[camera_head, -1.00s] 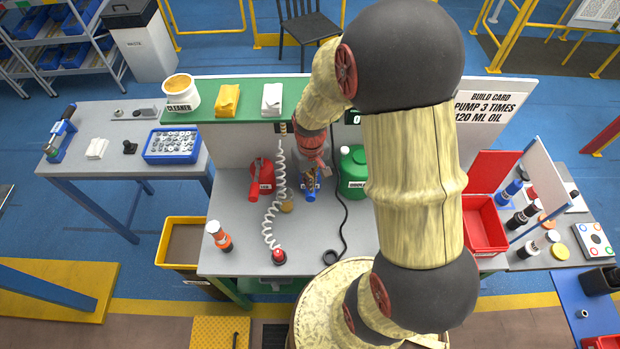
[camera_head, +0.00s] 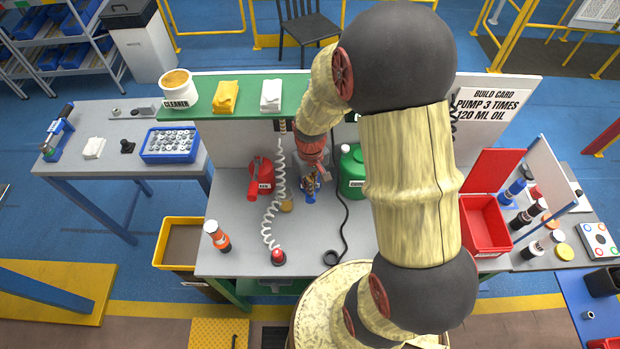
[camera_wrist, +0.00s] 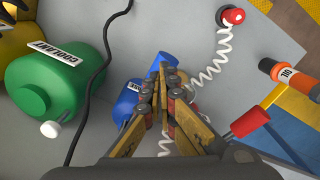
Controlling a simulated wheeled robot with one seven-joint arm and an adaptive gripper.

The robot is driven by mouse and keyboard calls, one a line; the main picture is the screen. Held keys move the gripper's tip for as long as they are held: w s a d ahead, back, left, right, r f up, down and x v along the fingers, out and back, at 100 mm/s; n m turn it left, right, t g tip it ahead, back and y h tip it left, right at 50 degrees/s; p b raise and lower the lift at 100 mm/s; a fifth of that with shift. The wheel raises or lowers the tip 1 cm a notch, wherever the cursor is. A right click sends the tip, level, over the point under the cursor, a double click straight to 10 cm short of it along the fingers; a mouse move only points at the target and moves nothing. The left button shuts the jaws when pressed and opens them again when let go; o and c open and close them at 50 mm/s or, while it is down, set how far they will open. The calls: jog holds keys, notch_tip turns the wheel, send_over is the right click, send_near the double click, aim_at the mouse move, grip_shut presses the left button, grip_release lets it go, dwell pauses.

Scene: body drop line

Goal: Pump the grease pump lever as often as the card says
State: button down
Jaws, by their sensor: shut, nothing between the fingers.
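The build card (camera_head: 487,105) on the back panel reads "PUMP 3 TIMES" and "120 ML OIL". A blue device (camera_head: 316,184), apparently the grease pump, stands on the bench beneath my gripper and is mostly hidden by it. In the wrist view, blue parts (camera_wrist: 128,99) show left of and beyond the fingertips; I cannot tell which is the lever. My gripper (camera_wrist: 162,68) is shut and empty, its fingertips close to the blue part. I cannot tell whether they touch it. In the head view my gripper (camera_head: 310,185) points down at the device.
A green coolant container (camera_head: 353,172) stands close on the right, with a black cable (camera_head: 342,215) beside it. A red can (camera_head: 262,178) and a white coiled hose (camera_head: 270,215) are on the left. The front of the bench is mostly clear.

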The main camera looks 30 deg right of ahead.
jog(key=shift+f+b, duration=1)
jog(key=shift+f, duration=0.6)
jog(key=shift+r, duration=0.15)
jog(key=shift+r+p, duration=2.25)
jog(key=shift+r, duration=0.85)
jog(key=shift+f, duration=0.1)
jog(key=shift+f+b, duration=2.2)
jog(key=shift+f, duration=0.9)
jog(key=shift+r, duration=0.1)
jog(key=shift+r+p, duration=2.25)
jog(key=shift+r, duration=0.85)
